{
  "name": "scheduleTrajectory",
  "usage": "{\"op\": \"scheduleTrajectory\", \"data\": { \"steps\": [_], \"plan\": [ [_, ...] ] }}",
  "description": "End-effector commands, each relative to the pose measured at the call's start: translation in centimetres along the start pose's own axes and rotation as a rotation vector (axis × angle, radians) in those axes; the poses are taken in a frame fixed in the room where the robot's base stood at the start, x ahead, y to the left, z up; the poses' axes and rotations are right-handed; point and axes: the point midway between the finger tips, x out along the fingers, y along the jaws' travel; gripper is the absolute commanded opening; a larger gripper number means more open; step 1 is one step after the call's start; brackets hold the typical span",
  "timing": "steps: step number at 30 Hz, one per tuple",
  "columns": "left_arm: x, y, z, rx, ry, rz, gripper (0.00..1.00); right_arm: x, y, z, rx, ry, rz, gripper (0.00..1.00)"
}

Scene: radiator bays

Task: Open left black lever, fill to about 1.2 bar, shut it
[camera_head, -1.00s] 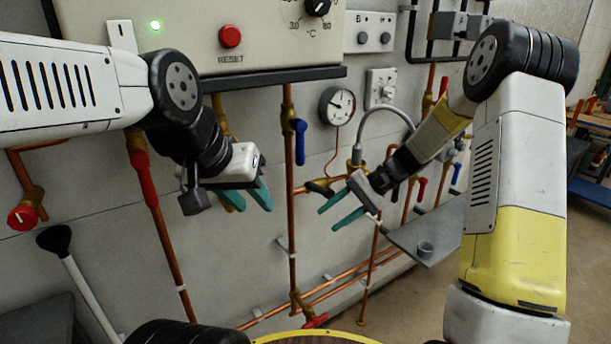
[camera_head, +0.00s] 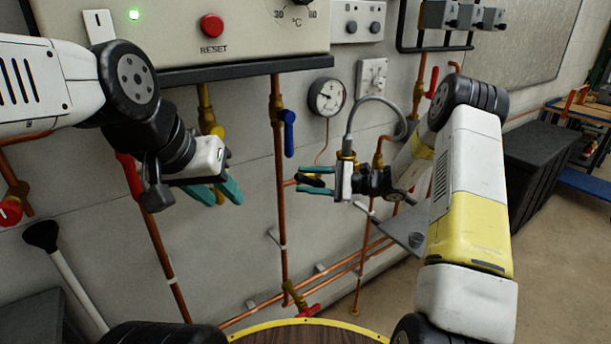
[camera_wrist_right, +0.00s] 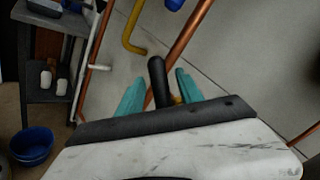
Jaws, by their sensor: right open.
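The left black lever (camera_head: 309,181) sits on brass pipework below the round pressure gauge (camera_head: 326,97). My right gripper (camera_head: 307,181) is open, with its teal fingers on either side of the lever. In the right wrist view the black lever (camera_wrist_right: 157,80) stands between the two spread fingertips (camera_wrist_right: 157,90); contact cannot be told. The gauge's dial is too small to read surely. A grey braided hose (camera_head: 374,100) arches above the right gripper. My left gripper (camera_head: 219,190) hangs at the left, empty, with its teal fingers apart.
A blue lever (camera_head: 289,132) is on the copper pipe between my grippers. The boiler panel with its red reset button (camera_head: 211,26) overhangs above. A grey shelf (camera_head: 405,228) is below the right forearm. A red valve (camera_head: 309,311) is low down.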

Motion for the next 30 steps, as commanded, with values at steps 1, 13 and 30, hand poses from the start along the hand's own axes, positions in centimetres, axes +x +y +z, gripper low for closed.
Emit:
{"op": "scheduleTrajectory", "data": {
  "steps": [1, 13, 30],
  "plan": [
    [0.0, 0.0, 0.0, 0.0, 0.0, 0.0, 0.36, 0.29, 0.02, 0.0, 0.0, 0.0, 0.0, 0.43],
    [0.0, 0.0, 0.0, 0.0, 0.0, 0.0, 0.36, 0.5, 0.01, 0.0, 0.0, 0.0, 0.0, 0.22],
    [0.0, 0.0, 0.0, 0.0, 0.0, 0.0, 0.36, 0.49, 0.02, 0.01, 0.0, 0.0, 0.0, 0.0]
  ]
}}
